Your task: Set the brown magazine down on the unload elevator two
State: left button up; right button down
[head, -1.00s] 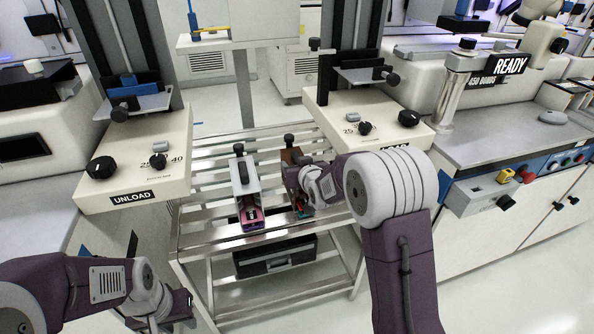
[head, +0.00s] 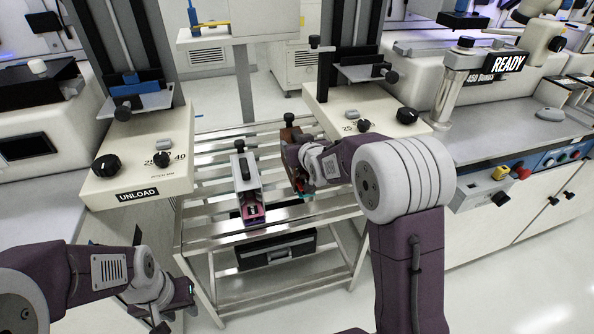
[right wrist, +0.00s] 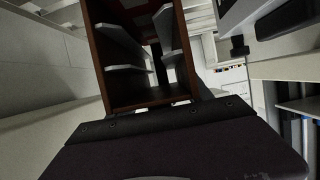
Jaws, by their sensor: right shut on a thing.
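The brown magazine (head: 288,136) is in my right gripper (head: 296,160), above the slatted cart; the gripper and wrist hide part of it. In the right wrist view the magazine (right wrist: 101,60) shows its open end, with dark brown walls and pale inner ledges, close against my gripper.
A grey magazine (head: 244,178) with a pink end stands on the slatted cart (head: 205,216), left of the brown one. A black case (head: 275,252) lies on the lower shelf. Another cream elevator (head: 350,110) stands right of the cart. A READY bonder bench (head: 500,135) is at the right.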

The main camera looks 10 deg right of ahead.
jog(key=shift+w+f, duration=0.1)
jog(key=shift+f, duration=0.85)
notch_tip(320, 180, down, 4)
jog(key=shift+f+b, duration=0.1)
jog(key=shift+b, duration=0.9)
jog(key=shift+f, duration=0.25)
jog(key=shift+r, duration=0.15)
jog(key=shift+f, duration=0.2)
jog(key=shift+c, duration=2.2)
grip_release()
